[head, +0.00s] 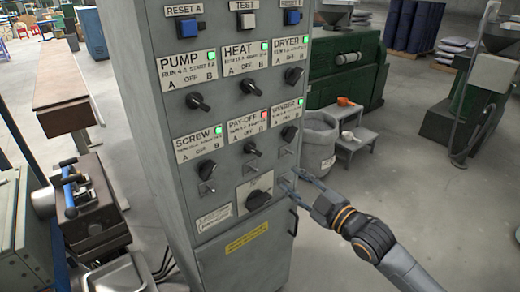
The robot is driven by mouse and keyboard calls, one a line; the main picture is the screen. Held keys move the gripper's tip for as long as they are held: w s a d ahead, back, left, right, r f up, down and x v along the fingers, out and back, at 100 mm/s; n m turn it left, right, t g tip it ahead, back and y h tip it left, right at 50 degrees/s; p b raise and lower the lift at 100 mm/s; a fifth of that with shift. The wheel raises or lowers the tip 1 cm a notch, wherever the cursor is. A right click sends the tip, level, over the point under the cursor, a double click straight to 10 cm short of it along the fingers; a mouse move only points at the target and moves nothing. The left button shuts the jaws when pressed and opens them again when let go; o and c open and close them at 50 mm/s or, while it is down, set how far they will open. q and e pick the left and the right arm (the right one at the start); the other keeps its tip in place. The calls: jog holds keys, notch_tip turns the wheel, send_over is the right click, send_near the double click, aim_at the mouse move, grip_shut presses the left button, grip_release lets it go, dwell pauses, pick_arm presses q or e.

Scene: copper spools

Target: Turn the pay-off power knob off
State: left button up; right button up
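The grey control cabinet (215,235) stands in the middle of the head view. The PAY-OFF label (245,127) is in the lower row, between SCREW and WINDER, with a red light (264,115). The small black pay-off knob (252,149) is below it, with a small toggle under it. Its exact pointing direction is too small to tell. My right gripper (289,182) is at the lower right of the panel, below and right of the pay-off knob and apart from it. Its two fingers look spread, with nothing seen between them. My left gripper is not in view.
Nearby are the screw knob (207,168), the winder knob (289,132) and a large rotary switch (260,199); the lights over SCREW and WINDER are green. A grey bin (319,145) and a step stool (358,137) stand right of the cabinet. Open floor lies further right.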

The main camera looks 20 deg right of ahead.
aim_at(257, 153)
jog(key=p+x, duration=0.1)
jog(key=x, duration=0.3)
jog(key=r+p+x, duration=0.1)
jog(key=x, duration=0.3)
jog(key=p+x, duration=0.1)
jog(key=x, duration=0.3)
jog(key=shift+w+a+r, duration=0.15)
jog(key=shift+w+a, duration=0.05)
jog(key=shift+a, duration=0.2)
jog(key=shift+w+a+p, duration=0.25)
jog(key=shift+w+p, duration=0.05)
jog(key=shift+w, duration=0.4)
jog(key=shift+c, duration=0.2)
grip_shut()
